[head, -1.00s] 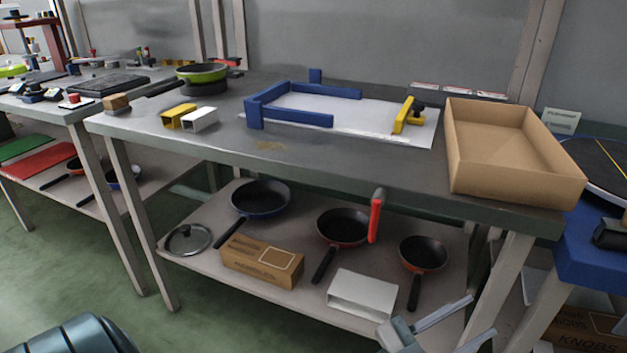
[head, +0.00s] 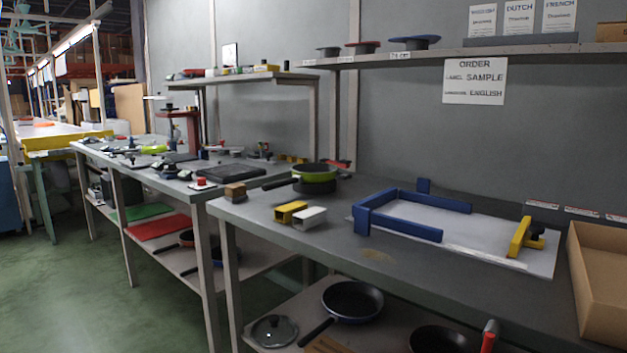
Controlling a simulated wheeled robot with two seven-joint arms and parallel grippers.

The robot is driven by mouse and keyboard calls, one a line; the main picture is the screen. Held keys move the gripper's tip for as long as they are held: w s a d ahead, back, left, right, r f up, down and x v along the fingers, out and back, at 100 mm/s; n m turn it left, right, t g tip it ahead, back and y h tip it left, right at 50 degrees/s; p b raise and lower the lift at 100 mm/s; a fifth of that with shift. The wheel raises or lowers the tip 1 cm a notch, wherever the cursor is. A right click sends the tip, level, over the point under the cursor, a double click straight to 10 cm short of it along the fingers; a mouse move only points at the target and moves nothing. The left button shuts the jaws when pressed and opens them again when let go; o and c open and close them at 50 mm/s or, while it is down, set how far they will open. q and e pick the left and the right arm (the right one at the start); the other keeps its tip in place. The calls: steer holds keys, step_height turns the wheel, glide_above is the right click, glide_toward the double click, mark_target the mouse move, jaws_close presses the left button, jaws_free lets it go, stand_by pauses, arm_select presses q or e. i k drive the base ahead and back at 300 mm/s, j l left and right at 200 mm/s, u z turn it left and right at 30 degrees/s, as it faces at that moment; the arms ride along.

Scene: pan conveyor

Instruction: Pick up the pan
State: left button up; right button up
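A green-rimmed pan (head: 314,172) with a dark inside and a dark handle pointing left sits on the workbench, near its back left, on top of a dark round base. A blue pan (head: 352,301) lies on the shelf under the bench, its handle pointing down and left. Another dark pan (head: 440,340) is cut off at the bottom edge. Neither of my grippers shows in the head view now.
A cardboard box (head: 603,280) stands at the right. Green floor is open at the left.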

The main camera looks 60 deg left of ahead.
mark_target(312, 174)
steer(key=u, duration=1.85)
